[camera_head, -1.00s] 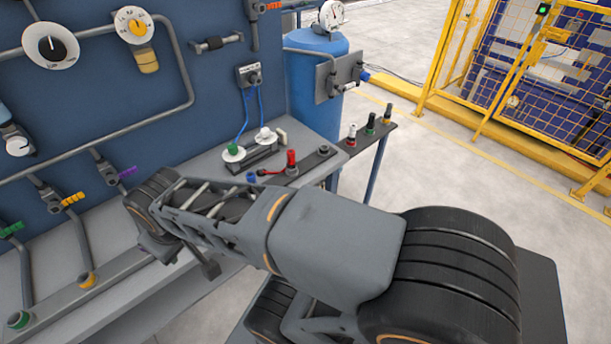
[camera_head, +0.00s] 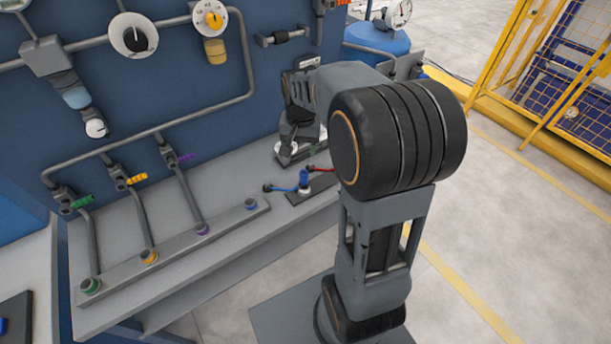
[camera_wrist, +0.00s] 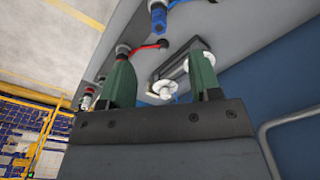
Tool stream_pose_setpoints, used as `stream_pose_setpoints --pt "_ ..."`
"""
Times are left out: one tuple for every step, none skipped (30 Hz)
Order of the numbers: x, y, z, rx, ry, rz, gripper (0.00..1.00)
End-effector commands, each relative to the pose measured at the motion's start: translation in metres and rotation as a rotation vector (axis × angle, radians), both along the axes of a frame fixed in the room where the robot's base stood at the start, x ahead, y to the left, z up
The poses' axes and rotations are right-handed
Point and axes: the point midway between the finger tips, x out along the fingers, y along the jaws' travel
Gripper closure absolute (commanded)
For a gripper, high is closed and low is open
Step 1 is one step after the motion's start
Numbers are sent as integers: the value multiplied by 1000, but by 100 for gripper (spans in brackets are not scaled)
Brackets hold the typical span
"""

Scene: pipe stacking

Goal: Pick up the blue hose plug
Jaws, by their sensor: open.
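The blue hose plug (camera_head: 304,181) stands upright on a dark plate on the grey bench, between a blue hose on its left and a red hose on its right. In the wrist view the plug (camera_wrist: 158,18) is at the top, beyond and apart from the fingertips. My gripper (camera_wrist: 163,70) is open, its two green fingers spread with nothing clamped between them. In the head view my arm's end is by the white discs behind the plug, and the fingers are hard to make out.
A fixture with white discs (camera_wrist: 163,88) shows between and beyond the fingers. The blue panel (camera_head: 240,110) with pipes and gauges (camera_head: 133,36) rises behind the bench. A row of coloured sockets (camera_head: 202,229) runs along the bench to the left. Yellow fencing (camera_head: 545,90) stands at right.

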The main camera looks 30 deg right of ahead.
Motion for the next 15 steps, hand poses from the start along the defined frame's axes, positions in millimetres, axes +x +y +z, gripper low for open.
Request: stream_pose_setpoints --pt "6 -6 -1 4 16 -30 43" --pt "9 -9 -3 4 22 -43 43" --pt "12 -11 -7 6 29 -58 43" --pt "13 -13 -10 7 34 -67 43" --pt "14 -14 -14 8 37 -74 43" --pt "15 -15 -20 9 39 -80 43" --pt "16 -16 -26 9 42 -83 43" --pt "16 -16 -31 9 42 -85 43" --pt "16 -16 -39 10 43 -86 43" --pt "16 -16 -45 10 43 -86 43" --pt "16 -16 -50 10 43 -85 43" --pt "16 -16 -57 9 42 -85 43" --pt "16 -16 -62 9 42 -85 43" --pt "16 -16 -67 9 42 -84 43" --pt "16 -16 -73 9 41 -84 43"
